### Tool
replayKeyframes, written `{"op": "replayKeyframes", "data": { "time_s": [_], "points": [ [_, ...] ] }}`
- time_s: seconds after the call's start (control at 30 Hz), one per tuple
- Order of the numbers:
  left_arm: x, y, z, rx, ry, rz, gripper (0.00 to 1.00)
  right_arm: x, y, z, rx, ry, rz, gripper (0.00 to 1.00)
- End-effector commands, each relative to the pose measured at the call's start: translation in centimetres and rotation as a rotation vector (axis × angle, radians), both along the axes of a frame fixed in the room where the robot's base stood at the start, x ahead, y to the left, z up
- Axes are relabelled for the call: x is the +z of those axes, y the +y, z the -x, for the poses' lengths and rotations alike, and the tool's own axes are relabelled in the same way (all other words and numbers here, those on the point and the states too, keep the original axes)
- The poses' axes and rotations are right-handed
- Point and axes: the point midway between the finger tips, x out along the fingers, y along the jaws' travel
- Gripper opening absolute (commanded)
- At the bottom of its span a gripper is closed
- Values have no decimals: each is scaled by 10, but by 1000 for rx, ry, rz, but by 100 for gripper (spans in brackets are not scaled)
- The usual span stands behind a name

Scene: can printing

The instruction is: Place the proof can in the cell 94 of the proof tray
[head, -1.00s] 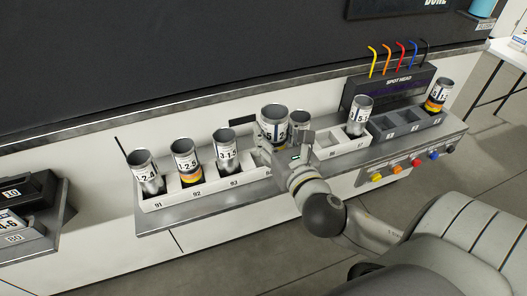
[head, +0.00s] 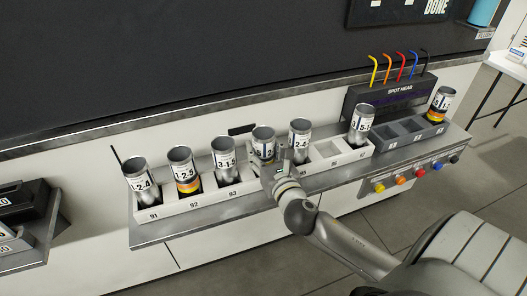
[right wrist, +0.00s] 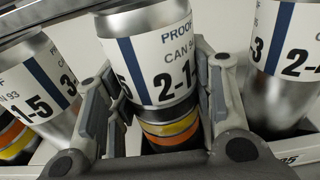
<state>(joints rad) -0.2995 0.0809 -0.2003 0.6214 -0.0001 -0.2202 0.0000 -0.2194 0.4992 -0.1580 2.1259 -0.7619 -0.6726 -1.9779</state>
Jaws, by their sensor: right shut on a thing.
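The proof can (head: 263,143) is silver with a white label and a dark blue stripe. In the right wrist view it (right wrist: 160,70) shows digits starting "2-1" and yellow, orange and black bands lower down. It stands about upright at cell 94 of the white proof tray (head: 215,200), between the cans of cells 93 and 95. Its rim is about level with its neighbours; its base is hidden, so I cannot tell whether it touches the cell floor. My right gripper (head: 274,165) is shut on it, one finger on each side. My left gripper is out of view.
Cans stand in cells 91, 92 and 93 (head: 224,164), in the cell to the right (head: 300,140) and in cell 97 (head: 360,125). Cell 96 (head: 328,150) is empty. A grey rack (head: 405,128) and the spot head (head: 388,95) stand at right.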

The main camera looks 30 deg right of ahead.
Motion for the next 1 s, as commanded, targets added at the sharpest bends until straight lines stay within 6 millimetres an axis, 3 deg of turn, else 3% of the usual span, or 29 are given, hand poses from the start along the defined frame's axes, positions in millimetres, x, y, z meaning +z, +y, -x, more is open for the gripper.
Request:
{"op": "replayKeyframes", "data": {
  "time_s": [0.3, 0.33, 0.5, 0.87, 1.0],
  "points": [
    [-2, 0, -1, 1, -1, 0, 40, -3, 0, 0, 0, 1, 0, 40],
    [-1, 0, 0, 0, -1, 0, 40, -3, 0, 0, 0, 0, 0, 52],
    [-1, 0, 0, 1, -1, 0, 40, -2, 0, 0, 0, 1, 0, 71],
    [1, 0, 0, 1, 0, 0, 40, 3, 0, 0, 0, -1, 0, 71],
    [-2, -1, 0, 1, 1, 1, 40, -1, 4, 14, 2, 2, 0, 71]
  ]
}}
